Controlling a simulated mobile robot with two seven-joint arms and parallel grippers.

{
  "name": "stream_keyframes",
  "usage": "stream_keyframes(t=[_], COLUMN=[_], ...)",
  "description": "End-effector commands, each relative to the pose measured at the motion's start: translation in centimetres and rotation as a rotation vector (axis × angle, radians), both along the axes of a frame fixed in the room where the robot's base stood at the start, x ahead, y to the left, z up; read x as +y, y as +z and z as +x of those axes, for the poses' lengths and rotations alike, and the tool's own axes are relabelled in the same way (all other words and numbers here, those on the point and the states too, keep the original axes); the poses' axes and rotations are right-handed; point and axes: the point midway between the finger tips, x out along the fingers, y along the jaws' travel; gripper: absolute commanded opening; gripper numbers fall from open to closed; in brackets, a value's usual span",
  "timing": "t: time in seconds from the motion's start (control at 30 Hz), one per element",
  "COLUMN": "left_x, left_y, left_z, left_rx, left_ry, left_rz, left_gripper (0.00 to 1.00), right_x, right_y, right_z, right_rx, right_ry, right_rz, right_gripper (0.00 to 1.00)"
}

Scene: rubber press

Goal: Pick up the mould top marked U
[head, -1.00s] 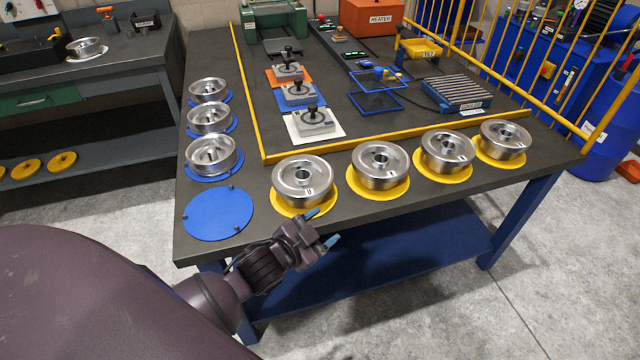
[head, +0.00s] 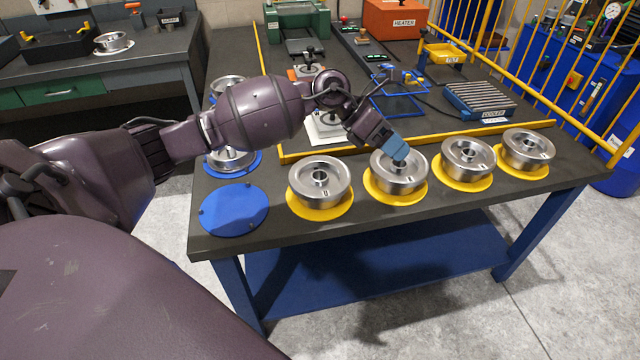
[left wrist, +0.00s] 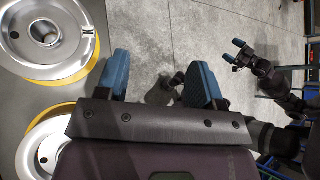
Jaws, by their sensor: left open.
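The mould top marked U (head: 320,183) is a silver ring with a central hub. It sits on a yellow disc at the left end of the front row, its U facing the front edge. My left gripper (head: 397,150) is open, above the second silver mould top (head: 398,182), right of the U one.
Two more mould tops (head: 468,158) (head: 527,150) stand farther right on yellow discs. An empty blue disc (head: 234,209) lies left of the U top. Silver parts on blue discs behind it are partly hidden by my arm. A yellow rail (head: 450,136) runs behind the row.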

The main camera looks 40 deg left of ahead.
Motion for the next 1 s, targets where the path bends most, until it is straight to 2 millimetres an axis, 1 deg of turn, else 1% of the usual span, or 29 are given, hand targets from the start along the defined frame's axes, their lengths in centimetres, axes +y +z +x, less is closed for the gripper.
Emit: stream_keyframes(t=[0.03,0.07,0.1,0.17,0.2,0.3,0.4,0.43,0.5,0.57,0.73,0.87,1.0], left_x=[1.7,2.7,4.1,6.4,7.9,11.3,13.8,14.3,15.2,15.7,16.1,16.0,16.0], left_y=[-0.6,-1.0,-1.6,-2.3,-2.7,-3.5,-3.8,-3.9,-4.0,-4.1,-5.0,-6.7,-8.8], left_z=[0.3,0.3,0.3,0.3,0.2,-0.3,-1.0,-1.2,-1.6,-1.9,-2.1,-2.1,-2.1], left_rx=[-0.012,-0.016,-0.016,-0.005,0.006,0.053,0.103,0.118,0.143,0.158,0.172,0.174,0.174], left_ry=[-0.035,-0.056,-0.084,-0.123,-0.147,-0.202,-0.250,-0.261,-0.284,-0.297,-0.308,-0.308,-0.308], left_rz=[0.126,0.199,0.297,0.438,0.526,0.714,0.845,0.873,0.920,0.945,0.963,0.961,0.959], left_gripper=[0.61,0.61,0.61,0.61,0.61,0.61,0.61,0.61,0.61,0.61,0.61,0.61,0.61], right_x=[0.0,0.0,0.0,0.0,0.0,0.0,0.1,0.1,0.2,0.2,0.2,0.2,0.2], right_y=[0.0,-0.1,-0.1,-0.1,-0.1,-0.2,-0.3,-0.3,-0.4,-0.4,-0.6,-0.8,-0.9], right_z=[0.0,0.0,-0.1,-0.1,-0.2,-0.4,-0.5,-0.6,-0.7,-0.7,-0.8,-0.8,-0.6], right_rx=[0.001,0.002,0.002,0.004,0.005,0.008,0.012,0.012,0.013,0.014,0.017,0.021,0.020], right_ry=[0.000,0.000,0.000,-0.002,-0.002,-0.005,-0.009,-0.010,-0.014,-0.015,-0.016,-0.014,-0.009], right_rz=[0.000,0.000,0.000,0.000,0.001,0.002,0.006,0.007,0.010,0.012,0.012,0.011,0.007], right_gripper=[1.00,1.00,1.00,1.00,1.00,1.00,1.00,1.00,1.00,1.00,1.00,1.00,1.00])
